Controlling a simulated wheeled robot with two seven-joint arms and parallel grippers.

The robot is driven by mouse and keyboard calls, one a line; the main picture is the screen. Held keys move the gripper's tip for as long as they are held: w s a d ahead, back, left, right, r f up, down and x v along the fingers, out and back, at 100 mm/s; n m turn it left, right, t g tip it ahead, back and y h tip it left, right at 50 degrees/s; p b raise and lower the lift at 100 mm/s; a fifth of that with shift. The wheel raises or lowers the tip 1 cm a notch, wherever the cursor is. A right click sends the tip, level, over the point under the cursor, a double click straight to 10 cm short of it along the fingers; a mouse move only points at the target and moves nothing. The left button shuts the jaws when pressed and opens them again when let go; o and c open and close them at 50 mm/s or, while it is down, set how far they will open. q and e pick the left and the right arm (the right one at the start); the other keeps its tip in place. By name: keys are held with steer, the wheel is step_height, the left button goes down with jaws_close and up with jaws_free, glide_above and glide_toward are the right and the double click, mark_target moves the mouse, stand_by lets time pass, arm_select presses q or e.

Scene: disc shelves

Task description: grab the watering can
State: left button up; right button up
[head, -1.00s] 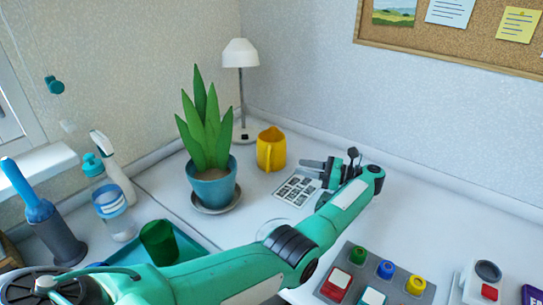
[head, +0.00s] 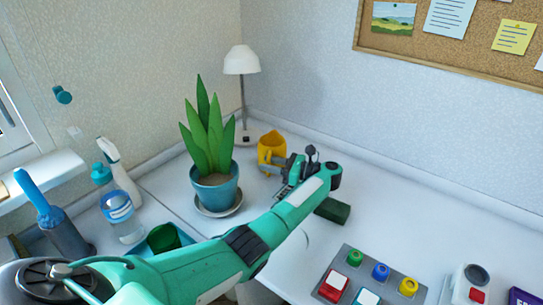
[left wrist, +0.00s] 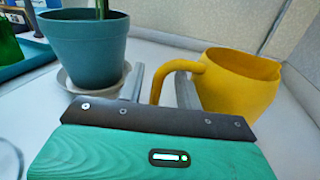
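The yellow watering can (head: 270,144) stands upright on the white desk beyond my left gripper. It fills the right of the left wrist view (left wrist: 238,88), with its handle curving out to the left. My left gripper (head: 273,166) reaches the can's near side. In the left wrist view its two fingers (left wrist: 161,86) are apart, and the handle shows between them. I cannot tell whether either finger touches the handle. The handle's lower end is hidden behind the gripper body. My right gripper is not in view.
A plant in a blue pot (head: 216,193) stands on a saucer just left of the can. A white lamp (head: 242,62) is behind. A dark green block (head: 333,210) lies beside my forearm. A button panel (head: 368,275) sits at the front right. The back right desk is clear.

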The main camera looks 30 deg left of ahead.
arm_select(q)
steer(key=shift+s+a, duration=0.1)
steer(key=shift+a, duration=0.2)
steer(key=shift+c, duration=0.2)
jaws_close()
